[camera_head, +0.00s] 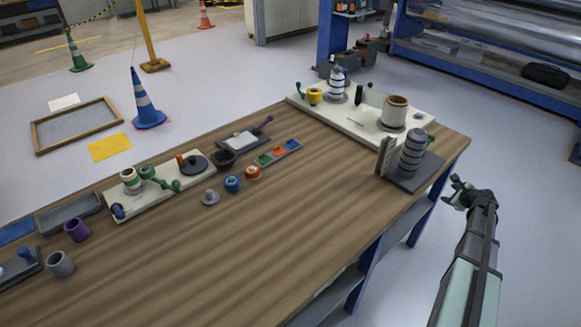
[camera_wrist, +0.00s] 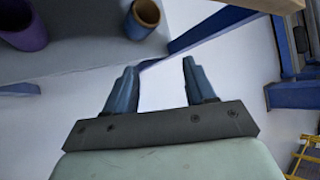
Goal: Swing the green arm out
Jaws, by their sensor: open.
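A dark green arm (camera_head: 164,182) with knobbed ends lies on a cream board (camera_head: 130,208) at the left of the table, beside a white-and-green roller (camera_head: 131,180). Another small green arm (camera_head: 299,89) stands at the left end of the far cream board (camera_head: 350,122), next to a yellow roller (camera_head: 314,96). I cannot tell which green arm the task means. My gripper (camera_head: 463,189) is off the table's right edge, apart from both arms. In the wrist view my gripper (camera_wrist: 157,80) has its fingers apart with nothing between them.
A striped roller (camera_head: 411,153) on a dark base stands at the table's right end, near my gripper. A large cream roll (camera_head: 395,111) is on the far board. Small rollers (camera_head: 232,184) and cups (camera_head: 61,263) stand along the left. The wooden table's (camera_head: 270,240) front middle is clear.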

